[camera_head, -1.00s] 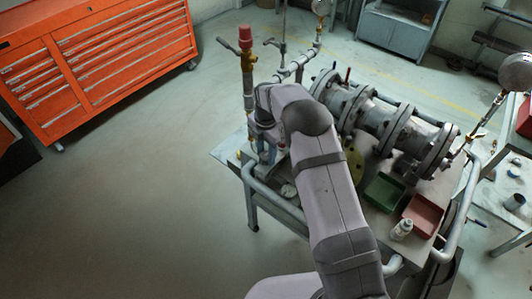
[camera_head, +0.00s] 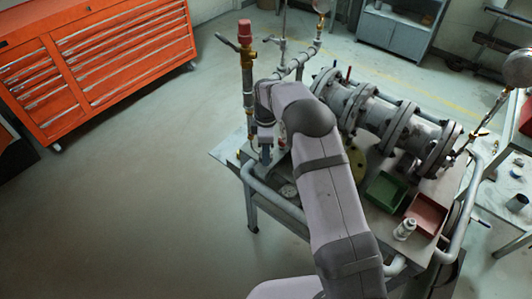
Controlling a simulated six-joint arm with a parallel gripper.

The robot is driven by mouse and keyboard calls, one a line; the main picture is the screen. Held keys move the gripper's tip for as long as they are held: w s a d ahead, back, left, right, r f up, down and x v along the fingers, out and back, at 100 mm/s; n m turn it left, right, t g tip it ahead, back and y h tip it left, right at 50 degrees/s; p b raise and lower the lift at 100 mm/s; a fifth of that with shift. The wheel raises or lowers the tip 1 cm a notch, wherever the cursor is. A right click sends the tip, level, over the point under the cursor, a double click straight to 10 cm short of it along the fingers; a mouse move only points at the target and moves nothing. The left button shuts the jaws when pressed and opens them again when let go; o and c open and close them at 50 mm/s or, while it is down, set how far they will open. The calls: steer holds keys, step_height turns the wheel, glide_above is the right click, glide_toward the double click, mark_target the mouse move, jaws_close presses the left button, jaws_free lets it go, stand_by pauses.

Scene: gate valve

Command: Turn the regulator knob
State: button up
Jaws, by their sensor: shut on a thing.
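My gripper (camera_head: 265,154) points down beside the upright pipe at the left end of the pipework, over the bench's left part. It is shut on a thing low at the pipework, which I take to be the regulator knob. The knob is hidden behind the gripper and my wrist, so its angle cannot be told. A brass valve fitting (camera_head: 247,62) with a red cap (camera_head: 245,27) stands upright just left of my wrist, clear of the jaws.
A large grey flanged pipe (camera_head: 372,106) lies right of my arm. The bench also holds a green bin (camera_head: 386,190), a red bin (camera_head: 427,213) and a white bottle (camera_head: 404,229). A tube rail (camera_head: 275,198) edges the bench. An orange tool cabinet (camera_head: 100,60) stands far left; floor between is clear.

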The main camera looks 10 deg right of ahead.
steer(key=m, duration=0.5)
steer(key=shift+m, duration=0.3)
steer(key=m+b, duration=0.1)
steer(key=m, duration=1.1)
steer(key=shift+m, duration=0.3)
steer(key=m, duration=0.5)
steer(key=shift+a+m, duration=0.1)
steer(key=shift+m, duration=0.2)
steer(key=o, duration=1.1)
steer(key=shift+c, duration=0.2)
